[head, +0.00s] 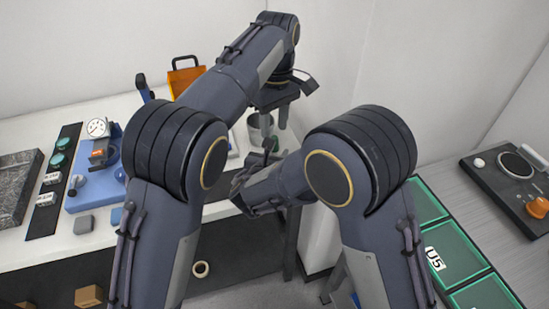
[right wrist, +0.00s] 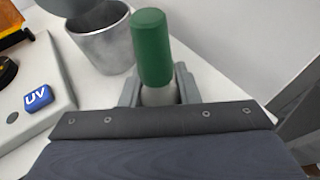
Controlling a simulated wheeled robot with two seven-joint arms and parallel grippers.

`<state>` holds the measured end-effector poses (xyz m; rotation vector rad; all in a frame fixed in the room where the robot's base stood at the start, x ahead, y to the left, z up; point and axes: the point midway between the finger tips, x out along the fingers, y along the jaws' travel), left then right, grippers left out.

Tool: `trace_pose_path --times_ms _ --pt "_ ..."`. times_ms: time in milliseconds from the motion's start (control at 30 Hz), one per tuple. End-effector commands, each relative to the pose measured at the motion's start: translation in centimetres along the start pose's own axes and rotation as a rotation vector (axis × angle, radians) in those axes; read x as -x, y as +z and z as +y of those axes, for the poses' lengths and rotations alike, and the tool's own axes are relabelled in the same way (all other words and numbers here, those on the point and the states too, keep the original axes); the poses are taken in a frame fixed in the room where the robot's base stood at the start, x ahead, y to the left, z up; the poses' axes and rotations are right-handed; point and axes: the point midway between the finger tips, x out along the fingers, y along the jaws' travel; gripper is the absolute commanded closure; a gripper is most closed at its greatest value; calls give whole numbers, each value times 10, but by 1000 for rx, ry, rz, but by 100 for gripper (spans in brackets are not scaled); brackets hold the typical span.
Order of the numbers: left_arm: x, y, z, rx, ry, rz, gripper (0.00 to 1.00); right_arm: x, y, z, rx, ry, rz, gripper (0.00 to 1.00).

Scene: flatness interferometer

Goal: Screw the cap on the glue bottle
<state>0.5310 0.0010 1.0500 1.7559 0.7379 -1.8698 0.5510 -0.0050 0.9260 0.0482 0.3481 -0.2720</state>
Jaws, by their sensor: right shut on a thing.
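A green cylinder (right wrist: 151,48) stands upright on a pale grey body (right wrist: 160,95) in the right wrist view; together they look like the glue bottle and its cap, though I cannot tell whether these are joined. My right gripper (right wrist: 160,92) is shut around the pale body, with a grey finger on each side. In the head view my right gripper (head: 269,150) is partly hidden and the bottle cannot be made out. My left gripper (head: 275,117) hangs above it, fingers pointing down and apart, with nothing visible between them.
A metal cup (head: 254,128) stands close behind the grippers; it also shows in the right wrist view (right wrist: 103,45). A blue UV button (right wrist: 38,97) sits on a pale box at left. A dial gauge (head: 97,128) is on the table. Green trays (head: 455,248) lie at right.

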Motion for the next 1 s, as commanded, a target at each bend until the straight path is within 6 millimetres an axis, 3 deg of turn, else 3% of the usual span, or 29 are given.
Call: trace_pose_path --times_ms 300,500,700,1000 --pt "11 0 1 895 38 4 62 0 0 0 0 0 0 100" --pt "18 -1 1 1323 67 -10 62 0 0 0 0 0 0 100" --pt "22 -1 1 1524 81 -21 62 0 0 0 0 0 0 100" --pt "22 -1 1 1552 82 -22 62 0 0 0 0 0 0 100"
